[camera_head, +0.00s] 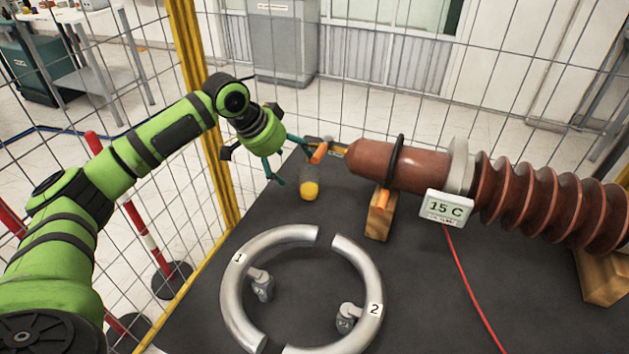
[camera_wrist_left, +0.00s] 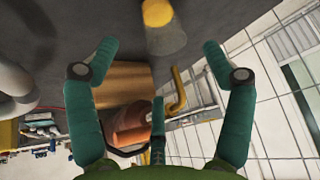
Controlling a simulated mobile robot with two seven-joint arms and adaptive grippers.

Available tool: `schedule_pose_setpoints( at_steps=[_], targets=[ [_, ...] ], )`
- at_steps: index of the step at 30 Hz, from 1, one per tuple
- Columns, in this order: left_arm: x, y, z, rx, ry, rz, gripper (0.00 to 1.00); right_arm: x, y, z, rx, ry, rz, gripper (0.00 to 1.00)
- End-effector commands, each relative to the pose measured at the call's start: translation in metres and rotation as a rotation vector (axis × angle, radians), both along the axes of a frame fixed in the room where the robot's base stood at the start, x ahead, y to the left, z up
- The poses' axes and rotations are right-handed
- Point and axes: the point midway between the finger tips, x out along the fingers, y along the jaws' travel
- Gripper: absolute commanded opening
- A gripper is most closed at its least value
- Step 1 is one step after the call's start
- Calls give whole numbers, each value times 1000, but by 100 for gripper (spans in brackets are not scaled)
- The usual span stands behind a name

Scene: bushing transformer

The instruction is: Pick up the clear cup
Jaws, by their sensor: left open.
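The clear cup (camera_head: 309,187) stands on the dark table near its far left edge, with yellow in its lower part. It also shows at the top of the left wrist view (camera_wrist_left: 164,30). My left gripper (camera_head: 288,160) is open and empty, just to the left of and above the cup in the head view. In the left wrist view its green fingers (camera_wrist_left: 160,50) are spread wide, and the cup lies beyond the fingertips, apart from them. My right gripper is not in view.
A brown ribbed bushing (camera_head: 540,205) on wooden blocks (camera_head: 380,222) lies right of the cup. An orange-handled item (camera_head: 319,153) is close behind the cup. Two silver half rings (camera_head: 236,300) lie in front. A wire fence with a yellow post (camera_head: 205,130) borders the table.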

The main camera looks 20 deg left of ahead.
Motion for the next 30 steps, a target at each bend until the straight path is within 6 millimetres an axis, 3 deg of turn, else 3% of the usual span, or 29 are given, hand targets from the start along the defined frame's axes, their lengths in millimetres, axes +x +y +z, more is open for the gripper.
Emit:
schedule_pose_setpoints(
  at_steps=[5,16,21,29,30],
  targets=[
    [12,-8,-22,-2,0,-1,82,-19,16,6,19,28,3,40],
    [33,-17,-54,-1,1,-1,82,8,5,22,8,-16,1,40],
    [40,-21,-71,-1,-1,-1,82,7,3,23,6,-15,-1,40],
    [41,-21,-74,0,-2,-2,82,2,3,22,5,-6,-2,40],
    [41,-21,-74,0,-2,-2,66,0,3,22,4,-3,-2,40]
  ],
)
